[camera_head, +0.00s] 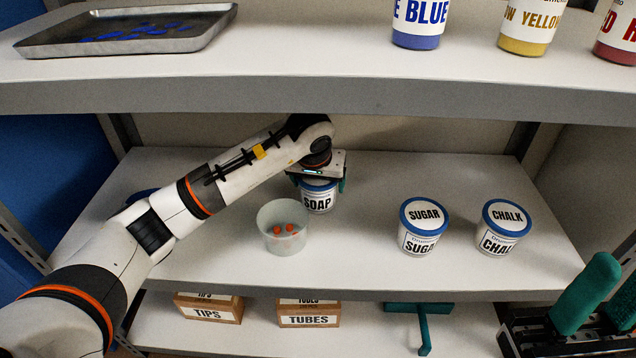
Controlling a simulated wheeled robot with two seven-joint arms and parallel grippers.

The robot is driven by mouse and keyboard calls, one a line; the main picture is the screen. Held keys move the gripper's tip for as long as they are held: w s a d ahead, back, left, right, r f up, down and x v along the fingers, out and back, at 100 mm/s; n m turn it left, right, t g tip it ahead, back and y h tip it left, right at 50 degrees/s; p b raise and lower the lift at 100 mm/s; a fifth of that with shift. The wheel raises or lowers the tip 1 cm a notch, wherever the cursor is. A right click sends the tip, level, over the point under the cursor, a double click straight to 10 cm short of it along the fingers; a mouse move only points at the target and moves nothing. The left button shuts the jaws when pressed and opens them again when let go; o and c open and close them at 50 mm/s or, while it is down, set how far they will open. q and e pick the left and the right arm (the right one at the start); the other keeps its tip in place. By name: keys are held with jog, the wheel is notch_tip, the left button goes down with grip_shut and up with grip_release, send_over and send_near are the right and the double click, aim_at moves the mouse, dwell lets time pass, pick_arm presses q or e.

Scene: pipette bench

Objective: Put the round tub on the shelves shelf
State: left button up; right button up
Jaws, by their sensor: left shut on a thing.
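My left gripper (319,186) reaches in from the left over the middle shelf (380,275). It is shut on the soap tub (318,203), a round white tub with a blue lid and black SOAP lettering. The gripper hides part of its top. I cannot tell whether its base touches the shelf. A round translucent open tub (275,244) with a few red pieces in it stands in front of the soap tub, slightly left. My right gripper (604,300), with teal fingers, is at the lower right. Its fingers are apart with nothing seen between them.
A sugar tub (417,243) and a chalk tub (494,244) stand on the middle shelf to the right. The upper shelf (300,65) holds a metal tray (85,47) and paint tubs. Boxes (308,321) and a teal object (422,330) are below. Space left of the sugar tub is clear.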

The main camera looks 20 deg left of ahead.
pick_arm(q)
jog(key=shift+r, duration=0.15)
jog(key=o, duration=1.1)
jog(key=shift+f, duration=0.25)
jog(key=shift+r, duration=0.1)
jog(key=shift+r, duration=0.35)
jog(key=p+v, duration=0.3)
jog(key=v, duration=0.4)
jog(key=shift+s, duration=0.2)
